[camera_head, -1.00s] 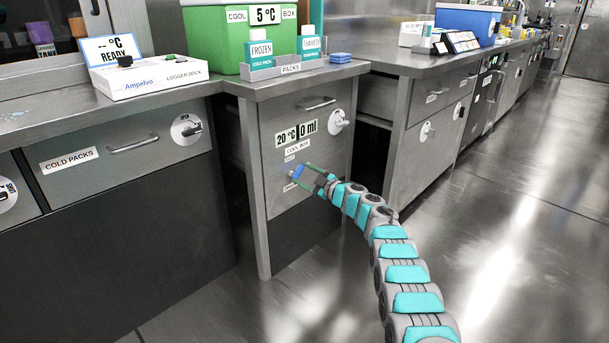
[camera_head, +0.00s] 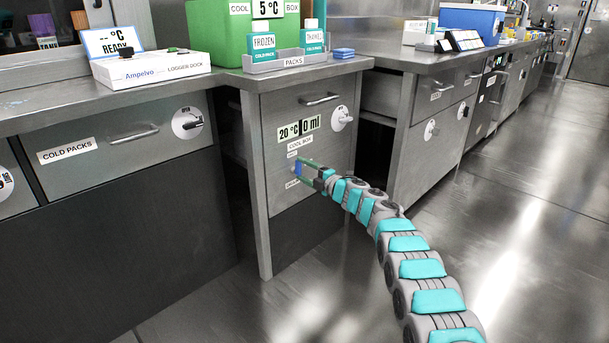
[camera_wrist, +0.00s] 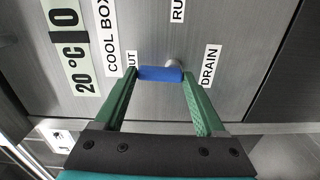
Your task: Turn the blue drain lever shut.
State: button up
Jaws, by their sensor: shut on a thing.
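The blue drain lever (camera_head: 297,168) is on the front of the cool box cabinet (camera_head: 268,222). It stands nearly upright in the head view. In the wrist view the blue lever (camera_wrist: 160,73) lies crosswise, its metal pivot (camera_wrist: 175,64) near its right end. Its free end points to the label ending in "UT" (camera_wrist: 130,69), partly hidden. The "DRAIN" label (camera_wrist: 209,66) is on the opposite side. My gripper (camera_wrist: 160,80) has its green fingers at the two ends of the lever, shut on it.
A "20 °C 0 ml" display (camera_head: 298,127) and a white round latch (camera_head: 342,118) are above the lever. The green cool box (camera_head: 219,45) and pack rack (camera_head: 285,63) stand on the counter. Open floor (camera_head: 510,210) lies to the right.

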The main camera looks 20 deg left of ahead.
jog(key=shift+s+a+f+n, duration=0.1)
jog(key=shift+n, duration=0.4)
jog(key=o, duration=1.3)
jog(key=shift+b+v, duration=0.3)
jog(key=shift+v, duration=0.5)
jog(key=v, duration=0.6)
